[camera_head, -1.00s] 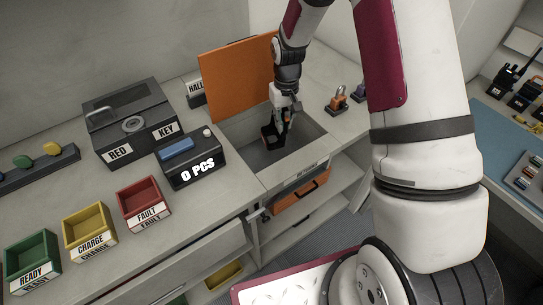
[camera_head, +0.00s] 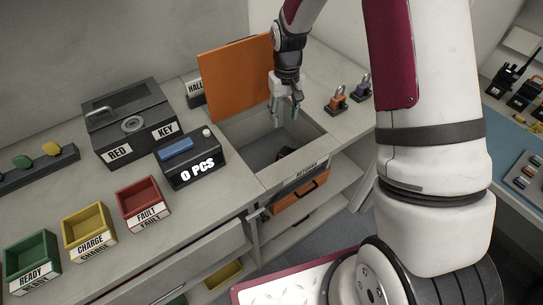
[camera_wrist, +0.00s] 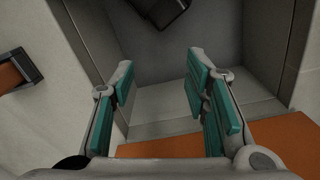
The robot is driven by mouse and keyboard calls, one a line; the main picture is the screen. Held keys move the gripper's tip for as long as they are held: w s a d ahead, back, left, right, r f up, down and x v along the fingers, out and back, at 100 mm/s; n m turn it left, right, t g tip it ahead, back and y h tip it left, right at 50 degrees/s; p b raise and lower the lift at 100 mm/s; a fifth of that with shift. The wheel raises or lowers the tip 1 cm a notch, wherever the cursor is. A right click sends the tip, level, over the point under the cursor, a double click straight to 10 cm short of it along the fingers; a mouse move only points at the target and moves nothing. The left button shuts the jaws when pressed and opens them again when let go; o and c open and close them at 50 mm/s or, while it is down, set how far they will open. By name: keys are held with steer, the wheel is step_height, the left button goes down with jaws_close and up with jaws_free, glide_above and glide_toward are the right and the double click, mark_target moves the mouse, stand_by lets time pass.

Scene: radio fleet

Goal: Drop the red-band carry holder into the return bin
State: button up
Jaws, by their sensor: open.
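The return bin (camera_head: 258,152) is a grey open well in the counter with a raised orange lid behind it and a returns label on its front edge. The carry holder (camera_head: 286,152) is a dark object low inside the bin, near its front wall and partly hidden by it. In the wrist view the dark holder (camera_wrist: 162,10) shows at the top edge, cut off; no red band can be made out there. My gripper (camera_head: 286,116) is open and empty above the back part of the bin, apart from the holder. Its teal finger pads (camera_wrist: 169,100) are spread.
The orange lid (camera_head: 236,78) stands close beside my gripper. Two padlocks, orange (camera_head: 337,100) and purple (camera_head: 361,88), stand right of the bin. A black counter box (camera_head: 192,163) and a red-key box (camera_head: 130,122) stand left. Red, yellow and green trays sit at front left.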

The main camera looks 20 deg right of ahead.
step_height(320, 180, up, 9)
steer(key=shift+f, duration=0.2)
steer(key=shift+r, duration=0.1)
stand_by(0.4)
steer(key=s+a+r+t, duration=0.2)
steer(key=s+r+t, duration=0.2)
steer(key=s+r, duration=1.45)
steer(key=s+r+t, duration=0.1)
steer(key=s, duration=0.9)
steer(key=shift+a+r+m, duration=0.15)
steer(key=shift+r+m, duration=0.1)
steer(key=shift+m, duration=0.05)
steer(key=shift+t, duration=0.3)
